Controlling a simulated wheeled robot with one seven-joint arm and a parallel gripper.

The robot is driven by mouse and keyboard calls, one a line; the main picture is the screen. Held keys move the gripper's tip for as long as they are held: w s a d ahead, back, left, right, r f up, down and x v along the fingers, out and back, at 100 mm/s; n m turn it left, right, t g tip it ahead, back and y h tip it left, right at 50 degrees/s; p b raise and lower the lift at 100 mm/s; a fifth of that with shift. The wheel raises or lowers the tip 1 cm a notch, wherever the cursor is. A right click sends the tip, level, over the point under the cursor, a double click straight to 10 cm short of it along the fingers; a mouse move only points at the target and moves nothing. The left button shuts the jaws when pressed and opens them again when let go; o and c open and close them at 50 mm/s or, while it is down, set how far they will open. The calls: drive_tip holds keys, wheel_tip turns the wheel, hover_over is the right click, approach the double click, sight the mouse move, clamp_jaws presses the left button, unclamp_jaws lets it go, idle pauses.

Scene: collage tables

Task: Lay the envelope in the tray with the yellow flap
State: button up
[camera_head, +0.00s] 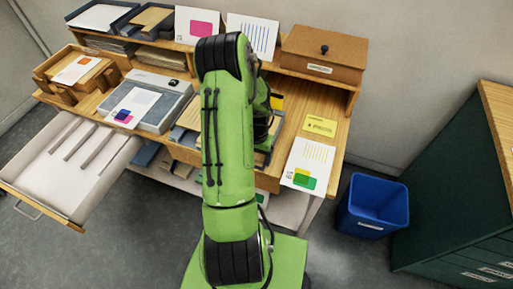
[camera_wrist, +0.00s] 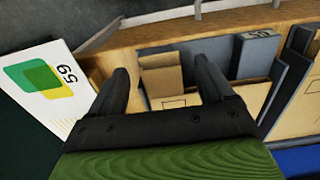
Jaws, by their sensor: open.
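My gripper (camera_wrist: 161,66) is open; its dark fingers stand apart in the wrist view, with nothing clearly held. Tan, envelope-like pieces (camera_wrist: 162,82) show between and beyond the fingers, among dark dividers. One flat tan piece has a printed rectangle outline; I cannot tell which is the task's envelope. In the head view my arm hides most of the gripper and the desk middle. A small yellow patch (camera_head: 277,101) shows right of the arm, but I cannot tell whether it is the tray's flap.
A white card with green and yellow shapes (camera_wrist: 48,88) lies left of my gripper. A yellow card (camera_head: 320,126) lies on the desk's right. A wooden tray (camera_head: 45,84), grey box (camera_head: 172,112) and open drawer (camera_head: 50,172) are left. A blue bin (camera_head: 375,205) stands on the floor.

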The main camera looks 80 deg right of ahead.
wheel_tip(320, 180, up, 15)
drive_tip(key=p, duration=0.2)
drive_tip(key=shift+r, duration=0.15)
idle(0.3)
drive_tip(key=w+a+r+n+t+h, duration=0.1)
drive_tip(key=w+a+r+n+t, duration=0.1)
drive_tip(key=w+a+r+n, duration=0.9)
drive_tip(key=a+r+n+t, duration=0.1)
drive_tip(key=a+r+n, duration=0.2)
drive_tip(key=a, duration=0.9)
drive_tip(key=a+r+n+t+y, duration=0.1)
drive_tip(key=a+n, duration=0.4)
drive_tip(key=a, duration=0.7)
wheel_tip(320, 180, up, 3)
drive_tip(key=shift+s+a+f+t, duration=0.2)
drive_tip(key=shift+s+a+t, duration=0.05)
drive_tip(key=shift+t, duration=0.55)
